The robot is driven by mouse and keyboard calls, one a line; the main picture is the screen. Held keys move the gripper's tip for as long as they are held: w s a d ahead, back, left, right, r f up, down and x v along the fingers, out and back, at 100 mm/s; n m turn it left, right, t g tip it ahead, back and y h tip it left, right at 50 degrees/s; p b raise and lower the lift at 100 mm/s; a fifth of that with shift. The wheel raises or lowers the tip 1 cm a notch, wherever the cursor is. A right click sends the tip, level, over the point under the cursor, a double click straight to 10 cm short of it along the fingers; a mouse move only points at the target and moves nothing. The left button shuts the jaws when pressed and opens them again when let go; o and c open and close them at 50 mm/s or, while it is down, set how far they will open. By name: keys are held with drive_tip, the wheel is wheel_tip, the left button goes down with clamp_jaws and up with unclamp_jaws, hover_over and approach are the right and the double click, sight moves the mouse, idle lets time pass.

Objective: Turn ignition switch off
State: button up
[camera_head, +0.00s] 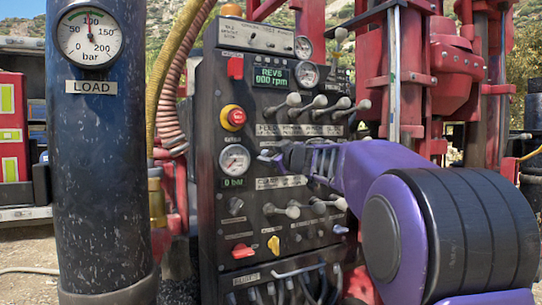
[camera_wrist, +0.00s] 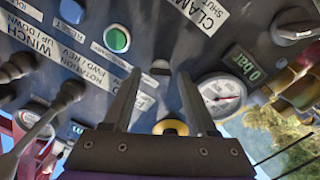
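The black control panel (camera_head: 262,205) stands in the middle of the head view. My gripper (camera_head: 268,156) reaches in from the right, its tips close to the panel face beside the pressure gauge. In the wrist view my gripper (camera_wrist: 160,76) is open, with its two fingers apart. A small dark, rounded fitting (camera_wrist: 160,67) shows between the fingertips; it may be the ignition switch, but no readable label confirms this. I cannot tell whether the fingers touch it. A yellow round part (camera_wrist: 170,127) lies nearer the palm.
Lever handles (camera_head: 318,102) stick out around my gripper. A red emergency stop (camera_head: 232,117) and the pressure gauge (camera_head: 234,160) are at left. A teal button (camera_wrist: 117,40) shows in the wrist view. The thick LOAD cylinder (camera_head: 100,190) stands left of the panel.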

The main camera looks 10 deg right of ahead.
clamp_jaws()
drive_tip(key=shift+n, duration=0.3)
drive_tip(key=n, duration=0.5)
drive_tip(key=shift+n, duration=0.3)
drive_tip(key=n, duration=0.5)
drive_tip(key=shift+f+n+b, duration=0.1)
drive_tip(key=shift+n+b, duration=0.3)
drive_tip(key=shift+o, duration=1.2)
unclamp_jaws()
